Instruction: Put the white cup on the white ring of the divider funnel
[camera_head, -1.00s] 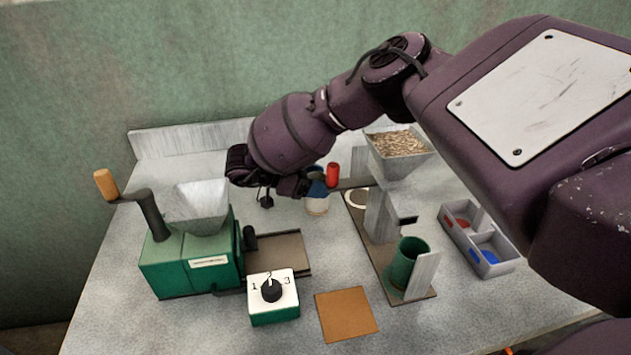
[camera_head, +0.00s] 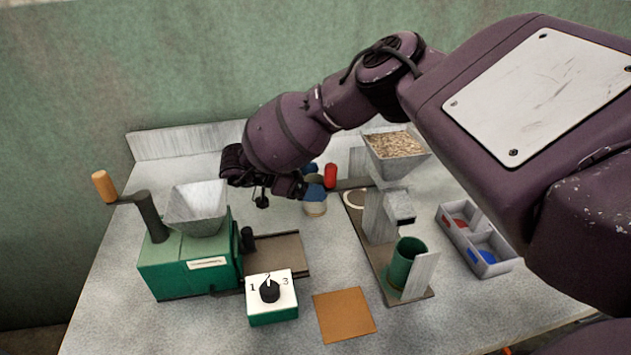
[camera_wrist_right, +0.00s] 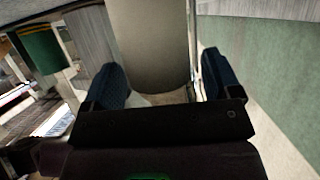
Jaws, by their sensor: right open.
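The white cup (camera_head: 315,209) stands on the table behind the control box, left of the divider funnel (camera_head: 396,165). My right gripper (camera_head: 312,181) is at the cup, its blue fingertips covering the cup's upper part in the head view. In the right wrist view, the cup (camera_wrist_right: 152,42) lies between the two spread blue fingers, with gaps showing on both sides. The white ring (camera_head: 355,198) lies on the divider's base, right of the cup, and looks empty. The divider's hopper holds grain. My left gripper is not in view.
A green mill (camera_head: 190,265) with a crank stands at the left. A numbered control box (camera_head: 272,300) and a brown mat (camera_head: 343,315) are in front. A green cup (camera_head: 404,262) stands on the divider's base. A grey two-part tray (camera_head: 474,238) is at the right.

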